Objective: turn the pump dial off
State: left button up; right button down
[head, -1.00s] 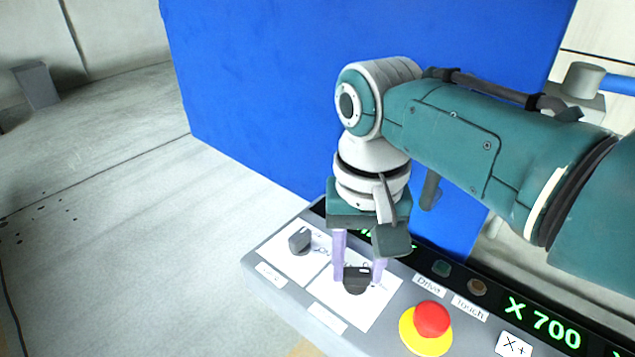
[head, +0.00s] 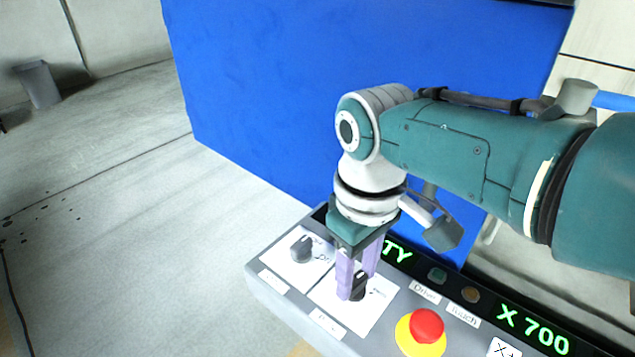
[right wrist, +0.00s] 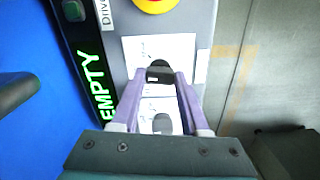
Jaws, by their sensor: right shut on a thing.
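Two black dials on white plates are set in the grey control panel: a left dial (head: 303,248) and a right dial (head: 359,286). Their labels are too small to read, so I cannot tell by name which is the pump dial. My right gripper (head: 352,291) points down with its purple fingers shut on the right dial. In the right wrist view, the held dial (right wrist: 159,70) sits between the fingertips, and the other dial (right wrist: 162,124) is nearer the palm, untouched. My left gripper is out of view.
A red emergency button (head: 427,325) on a yellow base is right of the held dial. A green-lit display (head: 533,328) runs along the panel's back, reading EMPTY in the wrist view. A blue wall (head: 270,110) stands behind; a grey bin (head: 38,84) is far left.

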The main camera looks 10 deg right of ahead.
aim_at(356, 279)
jog(key=shift+n, duration=0.6)
jog(key=shift+c, duration=2)
grip_release()
notch_tip(356, 279, up, 10)
jog(key=p, duration=0.5)
